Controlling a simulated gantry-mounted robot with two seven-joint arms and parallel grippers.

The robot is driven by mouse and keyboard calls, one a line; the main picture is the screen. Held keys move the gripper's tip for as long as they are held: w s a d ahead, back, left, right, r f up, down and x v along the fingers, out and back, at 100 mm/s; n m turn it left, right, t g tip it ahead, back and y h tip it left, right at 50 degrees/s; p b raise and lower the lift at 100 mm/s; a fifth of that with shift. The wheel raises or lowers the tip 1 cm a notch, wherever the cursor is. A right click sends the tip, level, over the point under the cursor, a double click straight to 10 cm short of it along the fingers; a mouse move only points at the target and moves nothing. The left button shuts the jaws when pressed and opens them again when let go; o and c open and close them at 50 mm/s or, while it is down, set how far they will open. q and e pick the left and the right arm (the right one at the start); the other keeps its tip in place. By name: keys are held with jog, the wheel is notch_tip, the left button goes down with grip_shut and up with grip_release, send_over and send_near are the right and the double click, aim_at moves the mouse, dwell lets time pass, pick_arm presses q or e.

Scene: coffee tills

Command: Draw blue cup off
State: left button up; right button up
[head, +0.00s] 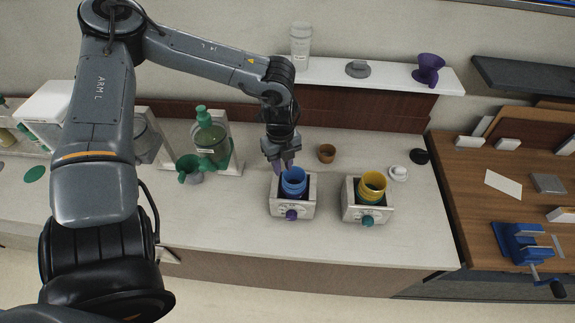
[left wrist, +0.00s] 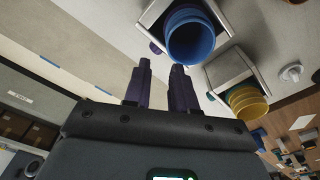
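The blue cup (head: 293,188) stands in a white box-shaped till (head: 279,208) with a purple knob (head: 291,214). The cup also shows in the left wrist view (left wrist: 198,40), its round mouth facing the camera. My left gripper (head: 284,166) is just behind and above the blue cup in the head view. In the left wrist view its two dark purple fingers (left wrist: 162,82) are apart with nothing between them, and the cup lies beyond their tips. Whether a fingertip touches the cup I cannot tell. My right gripper is not in view.
A yellow cup (head: 372,188) stands in a similar till (head: 349,211) with a teal knob, to the right. A brown cup (head: 326,153) and a white cup (head: 398,173) stand behind. Green dispenser parts (head: 211,142) are left. The counter front (head: 235,235) is clear.

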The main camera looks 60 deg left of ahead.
aim_at(285, 176)
pick_arm(q)
jog(key=shift+w+a+r+y+b, duration=0.2)
jog(key=shift+w+a+y+b, duration=0.3)
jog(key=shift+w+b, duration=0.1)
notch_tip(285, 176, down, 8)
jog(key=b, duration=0.5)
jog(key=shift+r, duration=0.15)
jog(key=shift+c, duration=0.3)
grip_shut()
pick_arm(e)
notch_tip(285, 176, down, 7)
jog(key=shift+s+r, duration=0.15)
